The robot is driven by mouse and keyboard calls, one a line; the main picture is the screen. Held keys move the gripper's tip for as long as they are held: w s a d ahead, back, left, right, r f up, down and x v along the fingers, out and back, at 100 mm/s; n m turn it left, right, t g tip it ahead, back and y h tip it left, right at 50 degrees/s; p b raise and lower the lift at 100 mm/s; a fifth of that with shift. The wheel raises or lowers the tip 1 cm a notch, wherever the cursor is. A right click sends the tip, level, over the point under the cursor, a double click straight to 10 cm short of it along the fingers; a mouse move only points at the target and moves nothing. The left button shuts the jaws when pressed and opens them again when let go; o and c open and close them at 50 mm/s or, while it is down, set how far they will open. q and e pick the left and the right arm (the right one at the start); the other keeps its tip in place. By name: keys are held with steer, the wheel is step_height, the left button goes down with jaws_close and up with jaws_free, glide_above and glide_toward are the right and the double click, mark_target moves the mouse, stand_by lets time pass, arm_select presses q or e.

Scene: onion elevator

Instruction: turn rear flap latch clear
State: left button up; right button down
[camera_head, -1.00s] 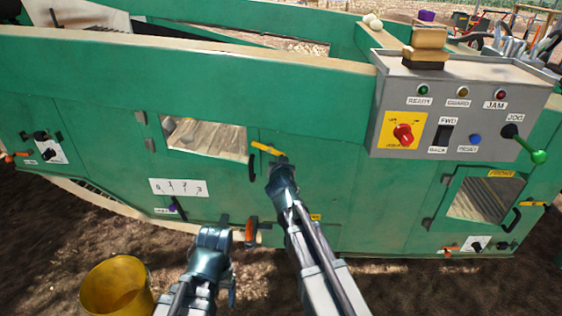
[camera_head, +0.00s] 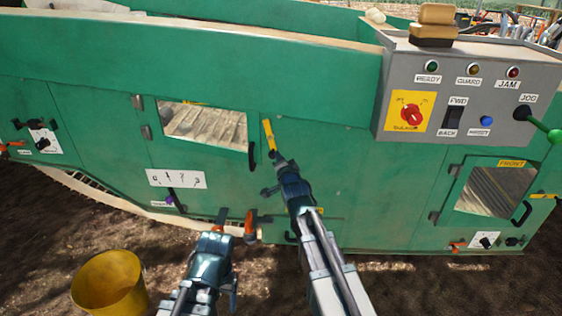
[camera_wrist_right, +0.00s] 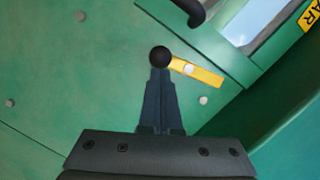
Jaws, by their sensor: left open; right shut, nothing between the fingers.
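The yellow latch bar (camera_head: 268,135) stands nearly upright just right of the rear flap (camera_head: 190,155), which has a window and a black handle (camera_head: 252,155). The flap looks closed. In the right wrist view the latch (camera_wrist_right: 205,75) has a black knob at one end and runs alongside the flap's edge; I cannot tell whether its far end overlaps it. My right gripper (camera_head: 276,158) is shut and empty, its fingertips at the knob end; in the wrist view the tips (camera_wrist_right: 159,72) meet the knob. My left gripper (camera_head: 219,238) is open, low in front of the machine.
A grey control panel (camera_head: 470,90) with a green-knobbed lever juts out at right. The front flap (camera_head: 490,190) is below it. An orange handle (camera_head: 250,222) is near my left gripper. A yellow bucket (camera_head: 110,283) stands on the ground at lower left.

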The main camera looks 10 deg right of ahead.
arm_select(q)
steer(key=shift+a+f, duration=0.1)
steer(key=shift+f, duration=0.35)
arm_select(e)
steer(key=shift+w+a+f+m, duration=0.1)
steer(key=shift+a+f+m, duration=0.2)
steer(key=shift+m, duration=0.1)
arm_select(q)
steer(key=shift+w+a+b, duration=0.1)
steer(key=shift+b, duration=0.2)
arm_select(e)
steer(key=shift+a, duration=0.1)
